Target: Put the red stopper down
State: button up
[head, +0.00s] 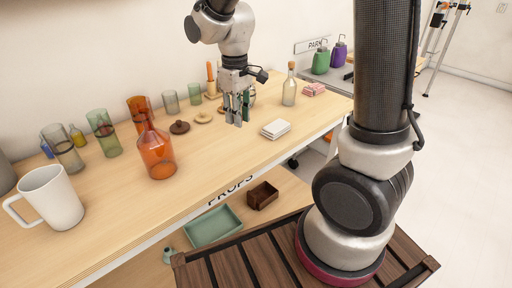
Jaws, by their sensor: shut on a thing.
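My gripper (238,108) hangs over the wooden shelf top, right of the middle row of props, with its fingers pointing down. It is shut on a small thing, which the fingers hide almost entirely. I cannot make out the red stopper's colour or shape there. The fingertips are close above the shelf top or near it; I cannot tell whether they touch.
A white block (276,129) lies right of my gripper, and a corked bottle (289,92) stands behind it. An orange bottle (157,154), a white mug (50,198) and several glasses stand to the left. Bare wood lies between the orange bottle and the white block.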

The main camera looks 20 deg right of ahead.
aim_at(238, 151)
jog(key=shift+w+d+f, duration=0.15)
jog(key=shift+w+d, duration=0.05)
jog(key=shift+w, duration=0.1)
jog(key=shift+w+a+f, duration=0.1)
jog(key=shift+w+f, duration=0.1)
jog(key=shift+f, duration=0.05)
notch_tip(238, 151, down, 9)
jog(key=shift+w+f, duration=0.1)
jog(key=shift+f, duration=0.1)
jog(key=shift+f, duration=0.1)
jog(key=o, duration=0.6)
jog(key=shift+a, duration=0.1)
jog(key=shift+o, duration=0.2)
